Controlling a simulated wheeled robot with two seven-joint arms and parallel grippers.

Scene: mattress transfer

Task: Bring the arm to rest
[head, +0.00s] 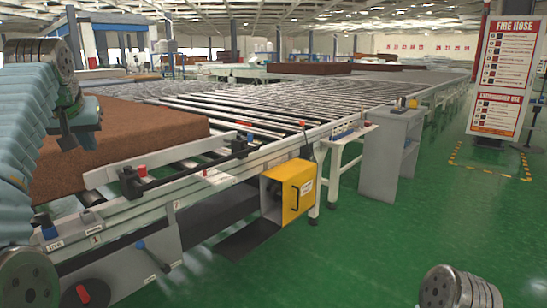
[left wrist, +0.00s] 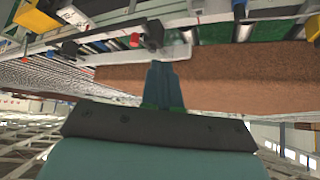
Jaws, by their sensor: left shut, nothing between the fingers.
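My left gripper (head: 82,130) is at the left of the head view, in front of the brown mattress (head: 140,135). My teal left arm comes in beside it from the left edge. In the left wrist view the gripper's fingers (left wrist: 163,88) are together with nothing between them. The mattress (left wrist: 235,90) shows beyond them there. The gripper appears apart from the mattress, but the exact gap is hard to tell. My right gripper is not in view.
The mattress lies on a long roller conveyor (head: 250,105) with a white side rail. A yellow box (head: 288,190) hangs on its near side, and a grey cabinet (head: 392,143) stands beyond. A fire hose sign (head: 505,75) is at the right. The green floor at front right looks clear.

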